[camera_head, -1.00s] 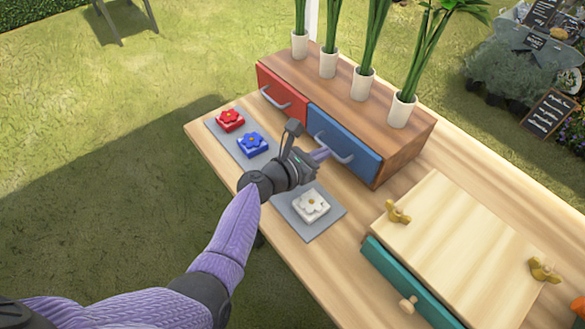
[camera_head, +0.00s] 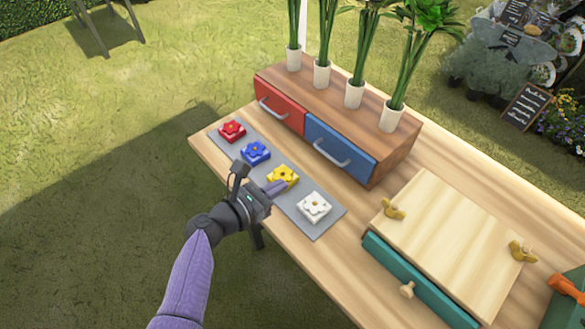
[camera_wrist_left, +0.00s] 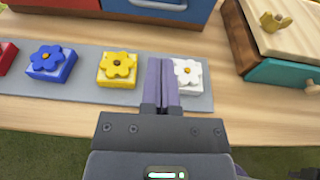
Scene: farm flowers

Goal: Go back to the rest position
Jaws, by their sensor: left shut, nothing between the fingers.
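My left gripper (camera_head: 276,189) is shut and empty. In the head view it hangs over the front edge of the table, by the yellow flower block. In the left wrist view its closed fingers (camera_wrist_left: 162,82) point over the grey mat between the yellow flower block (camera_wrist_left: 117,69) and the white flower block (camera_wrist_left: 187,76), partly covering the white one. My right gripper is in neither view.
The grey mat (camera_head: 292,214) holds red (camera_head: 232,131), blue (camera_head: 256,152), yellow and white blocks. Behind it stands a wooden cabinet with red (camera_head: 279,104) and blue (camera_head: 340,147) drawers, both shut, with potted plants on top. A pale-lidded box with a teal drawer (camera_head: 415,284) is at right. Open grass lies left.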

